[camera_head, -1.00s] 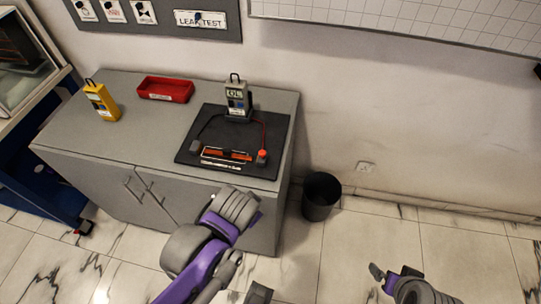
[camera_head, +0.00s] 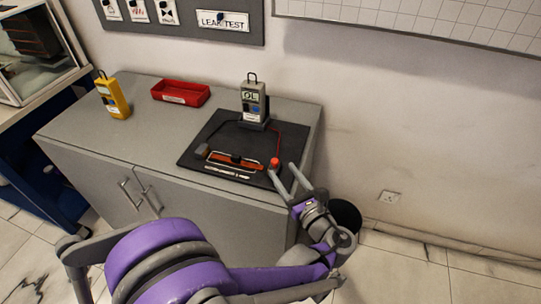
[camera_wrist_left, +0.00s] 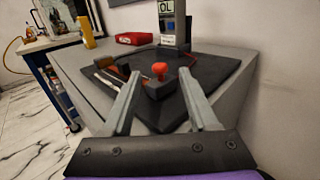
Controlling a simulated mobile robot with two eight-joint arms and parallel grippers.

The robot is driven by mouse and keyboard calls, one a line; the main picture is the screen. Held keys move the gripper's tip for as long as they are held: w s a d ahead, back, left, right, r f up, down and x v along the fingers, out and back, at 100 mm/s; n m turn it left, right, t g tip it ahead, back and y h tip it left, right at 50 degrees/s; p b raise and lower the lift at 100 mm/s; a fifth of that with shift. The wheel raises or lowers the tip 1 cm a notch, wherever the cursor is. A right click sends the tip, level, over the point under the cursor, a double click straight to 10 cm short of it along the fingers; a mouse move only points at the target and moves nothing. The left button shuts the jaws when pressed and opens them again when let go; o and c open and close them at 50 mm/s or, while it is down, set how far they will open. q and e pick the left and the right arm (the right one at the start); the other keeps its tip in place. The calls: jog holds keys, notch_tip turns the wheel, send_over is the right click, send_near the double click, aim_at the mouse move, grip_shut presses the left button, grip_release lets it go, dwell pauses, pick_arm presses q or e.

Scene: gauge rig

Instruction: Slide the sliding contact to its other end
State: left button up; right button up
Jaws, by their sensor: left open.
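The slide-wire unit (camera_head: 232,163), an orange-brown bar with light rails, lies on a black mat (camera_head: 196,150) on the grey cabinet. The small dark piece on its bar looks like the sliding contact (camera_head: 237,158); its exact shape is too small to tell. A red knob (camera_head: 275,162) on a grey block stands at the unit's right end; the knob also shows in the left wrist view (camera_wrist_left: 160,70). My left gripper (camera_head: 282,170) is open and empty, its fingers pointing at the mat's front right, near the knob. My right gripper is not in view.
A grey meter (camera_head: 253,101) reading OL stands at the mat's back, with a red wire to the knob block. A yellow device (camera_head: 114,97) and red tray (camera_head: 181,93) stand further left. A dark bin (camera_head: 346,215) is on the floor beside the cabinet.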

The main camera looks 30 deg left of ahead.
aim_at(274, 166)
pick_arm(q)
jog(key=x, duration=0.9)
grip_shut()
dwell(1.2)
